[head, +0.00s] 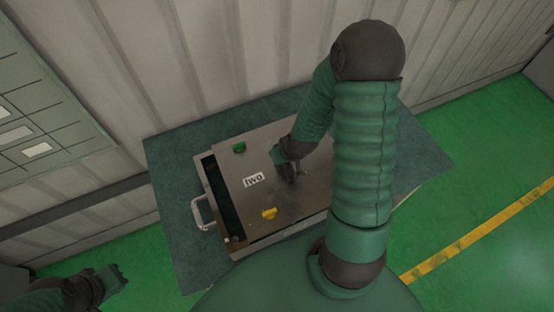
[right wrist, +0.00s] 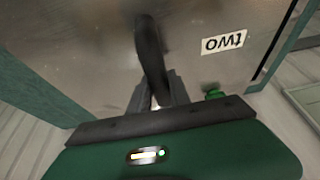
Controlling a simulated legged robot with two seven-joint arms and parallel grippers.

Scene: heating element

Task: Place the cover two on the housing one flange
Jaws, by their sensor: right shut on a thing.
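The metal cover labelled "two" (head: 238,185) lies over the metal housing (head: 245,250) on the table. It sits shifted to the right, so a dark gap shows along the housing's left side. I cannot tell whether it touches the flange or hangs just above it. My right gripper (head: 288,165) is shut on the cover's dark handle. In the right wrist view the fingers (right wrist: 156,92) close around the dark handle (right wrist: 150,50), with the cover (right wrist: 100,50) beneath. My left gripper (head: 112,277) is at the lower left, away from the housing; its fingers are too small to judge.
A side handle (head: 201,213) sticks out from the housing's left. The dark green table (head: 172,165) stands by a ribbed wall (head: 190,60). My right arm hides the right part.

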